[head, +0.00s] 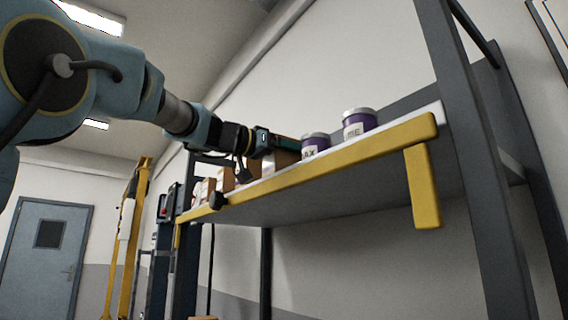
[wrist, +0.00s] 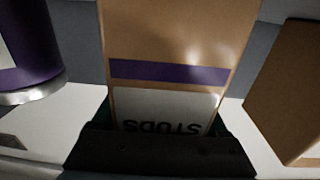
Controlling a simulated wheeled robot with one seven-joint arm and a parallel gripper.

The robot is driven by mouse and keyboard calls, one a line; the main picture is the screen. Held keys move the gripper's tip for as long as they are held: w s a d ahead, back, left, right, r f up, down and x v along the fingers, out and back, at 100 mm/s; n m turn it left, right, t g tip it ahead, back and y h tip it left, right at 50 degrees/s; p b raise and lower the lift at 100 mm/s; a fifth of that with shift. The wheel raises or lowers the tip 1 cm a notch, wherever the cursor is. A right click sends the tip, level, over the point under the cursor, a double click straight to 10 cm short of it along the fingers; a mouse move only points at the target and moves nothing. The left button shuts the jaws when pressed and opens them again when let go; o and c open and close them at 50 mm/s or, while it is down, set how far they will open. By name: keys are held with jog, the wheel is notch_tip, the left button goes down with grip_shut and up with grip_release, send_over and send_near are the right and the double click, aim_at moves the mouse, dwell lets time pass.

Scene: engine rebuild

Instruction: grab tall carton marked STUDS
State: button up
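The tall tan carton marked STUDS (wrist: 170,40) stands in the middle of the wrist view, with a purple band and a pale label whose lettering appears upside down. In the head view a brown carton (head: 284,158) shows just beyond my gripper (head: 264,143), on the shelf. In the wrist view my gripper (wrist: 163,130) has a dark finger edge at each side of the carton's label end. The fingers are around the carton and very close to its sides. I cannot tell whether they press on it.
The white shelf (head: 410,117) has a yellow front rail (head: 340,150). Two purple tins (head: 315,143) (head: 359,123) stand to the right; one shows at left in the wrist view (wrist: 28,45). Another brown carton (wrist: 290,90) stands close at right there. A dark upright (head: 475,150) bounds the shelf.

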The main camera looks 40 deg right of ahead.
grip_shut()
dwell(0.4)
jog(key=shift+r, duration=0.15)
